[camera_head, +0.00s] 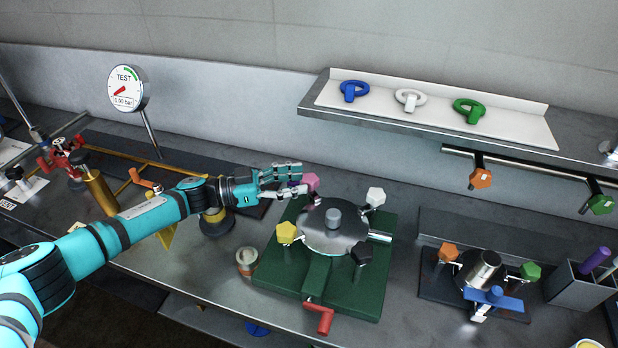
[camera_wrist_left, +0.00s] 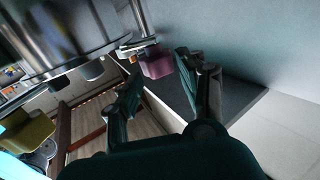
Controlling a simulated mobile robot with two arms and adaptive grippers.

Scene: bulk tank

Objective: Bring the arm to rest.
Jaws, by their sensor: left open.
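My left gripper (camera_head: 300,180) is open, its fingers pointing right, at the back left of the round metal lid (camera_head: 335,232) on the green base plate (camera_head: 375,287). A pink knob (camera_head: 311,181) is right at its fingertips. In the left wrist view the pink knob (camera_wrist_left: 157,64) shows beyond and between the spread fingers (camera_wrist_left: 155,85); I cannot tell whether they touch it. My teal left arm (camera_head: 140,222) reaches in from the lower left. My right gripper is not in view.
The lid also has white (camera_head: 376,197), yellow (camera_head: 287,232) and black (camera_head: 361,252) knobs around it. A red handle (camera_head: 320,318) sticks out in front. A small can (camera_head: 246,260) stands left of the plate. A shelf (camera_head: 430,125) overhangs the back right. A gauge (camera_head: 125,88) stands at the left.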

